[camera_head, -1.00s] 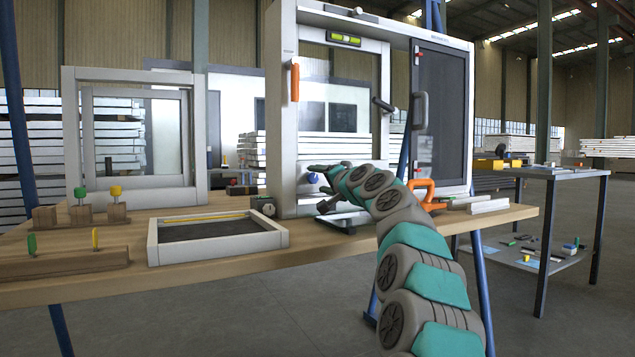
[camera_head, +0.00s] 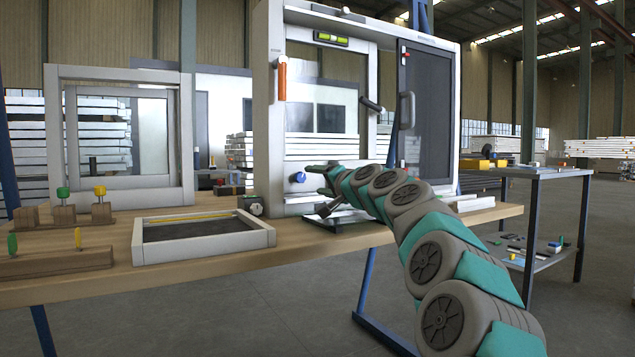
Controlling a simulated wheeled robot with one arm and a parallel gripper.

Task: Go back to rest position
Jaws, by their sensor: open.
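My gripper (camera_head: 318,186) is at the end of my grey and teal arm, in front of the lower part of the large white frame (camera_head: 262,120). It is small in the picture, with its fingers pointing left, open, and nothing shows between them. A blue knob (camera_head: 298,177) on the frame shows just left of the fingertips; I cannot tell whether they touch.
The wooden workbench (camera_head: 190,275) carries a shallow grey tray (camera_head: 205,255), a small round gauge (camera_head: 255,206), wooden blocks with coloured pegs (camera_head: 62,260) and a smaller frame (camera_head: 55,140). A dark side table (camera_head: 528,215) stands right. Open floor lies between.

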